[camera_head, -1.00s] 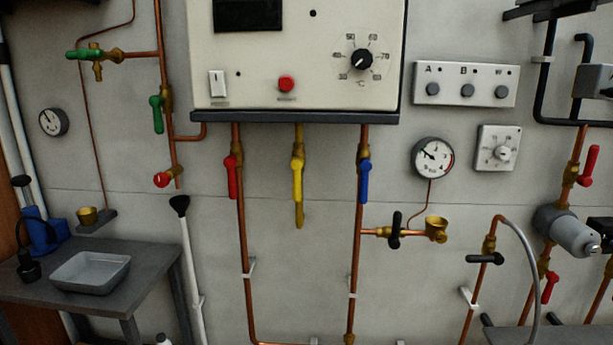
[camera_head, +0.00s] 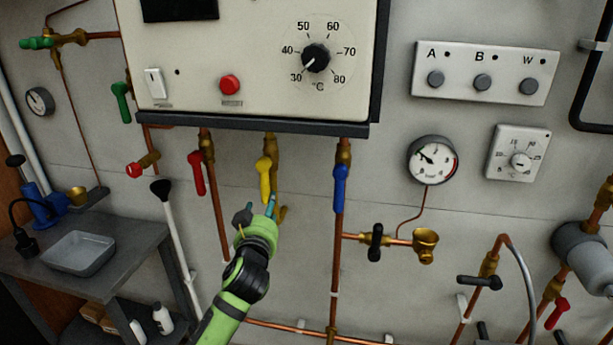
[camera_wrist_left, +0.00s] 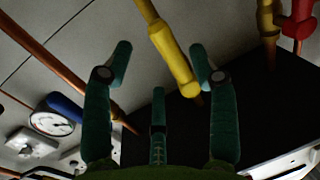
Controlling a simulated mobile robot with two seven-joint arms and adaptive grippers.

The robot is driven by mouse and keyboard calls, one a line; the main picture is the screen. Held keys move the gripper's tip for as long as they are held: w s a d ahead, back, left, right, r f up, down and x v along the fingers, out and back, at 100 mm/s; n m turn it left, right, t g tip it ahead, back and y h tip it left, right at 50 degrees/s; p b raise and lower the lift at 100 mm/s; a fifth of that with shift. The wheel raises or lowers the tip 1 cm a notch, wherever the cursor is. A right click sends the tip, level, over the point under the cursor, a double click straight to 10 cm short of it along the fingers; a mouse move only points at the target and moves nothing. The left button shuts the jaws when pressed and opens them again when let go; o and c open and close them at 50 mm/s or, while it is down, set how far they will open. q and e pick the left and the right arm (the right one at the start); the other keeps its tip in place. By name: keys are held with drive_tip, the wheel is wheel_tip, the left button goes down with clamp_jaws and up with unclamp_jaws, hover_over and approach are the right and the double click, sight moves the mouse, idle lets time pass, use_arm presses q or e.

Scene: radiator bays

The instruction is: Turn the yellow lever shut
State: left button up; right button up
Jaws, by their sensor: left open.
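The yellow lever (camera_head: 264,180) hangs straight down on its brass gas valve under the white boiler box, between a red lever (camera_head: 197,173) and a blue lever (camera_head: 340,188). My left gripper (camera_head: 258,210) is just below and in front of it, fingers pointing up at it. In the left wrist view the yellow lever (camera_wrist_left: 176,62) lies between the spread teal fingers of the open gripper (camera_wrist_left: 162,58). I see no clear contact. The lower end of the yellow fitting is partly hidden behind the gripper. My right gripper is not in view.
The boiler box (camera_head: 190,100) overhangs the valves. Copper pipes run down on both sides of the lever. A pressure gauge (camera_head: 432,160) and a black-handled valve (camera_head: 376,242) are to the right. A bench with a grey tray (camera_head: 78,252) stands at the left.

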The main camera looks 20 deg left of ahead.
sight(266, 185)
use_arm(q)
drive_tip(key=r, duration=0.1)
drive_tip(key=w+r, duration=0.1)
drive_tip(key=r, duration=0.1)
drive_tip(key=shift+w+a+r+t+p, duration=0.1)
drive_tip(key=shift+a+r+t+p, duration=0.05)
drive_tip(key=shift+t+p, duration=0.2)
drive_tip(key=p+x, duration=0.1)
drive_tip(key=x, duration=0.3)
drive_tip(key=shift+a, duration=0.2)
drive_tip(key=shift+p+x, duration=0.45)
drive_tip(key=shift+x, duration=0.35)
clamp_jaws()
